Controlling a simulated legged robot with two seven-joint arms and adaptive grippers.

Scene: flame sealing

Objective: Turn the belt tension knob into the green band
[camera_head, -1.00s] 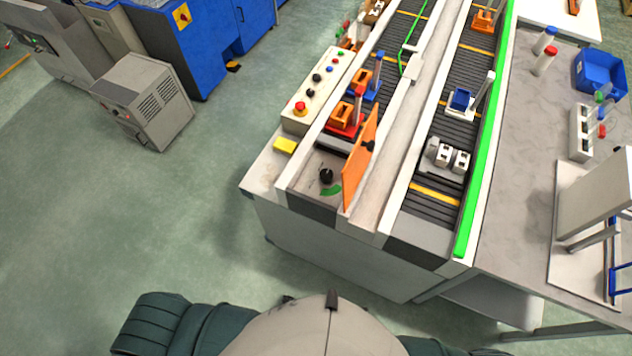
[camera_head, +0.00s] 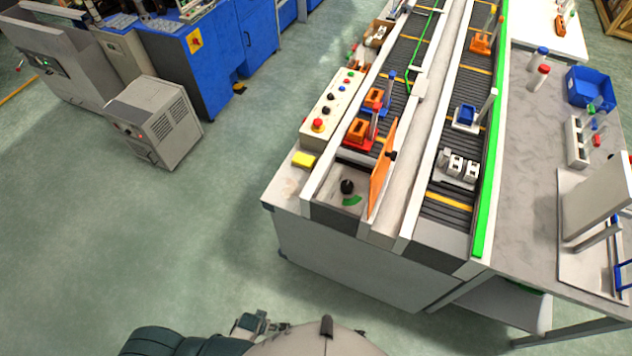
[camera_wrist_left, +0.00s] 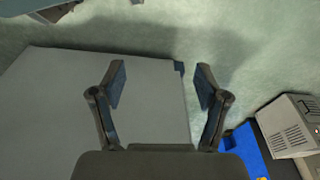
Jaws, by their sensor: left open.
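The belt tension knob (camera_head: 347,186) is a small black knob on the grey end plate of the left conveyor lane. The green band (camera_head: 351,200) is a curved mark on the plate just below and right of the knob. An orange panel (camera_head: 382,167) stands tilted right beside the knob. My left gripper (camera_wrist_left: 160,84) is open and empty in the left wrist view, with a grey flat surface and the green floor beyond its fingers. The knob does not show in that view. My right gripper is not in view.
A control box (camera_head: 332,105) with coloured buttons and a yellow block (camera_head: 304,160) lie beside the knob's plate. Fixtures with orange and white parts stand on the belts. A grey machine (camera_head: 152,120) stands on the floor at left. Floor in front of the conveyor is clear.

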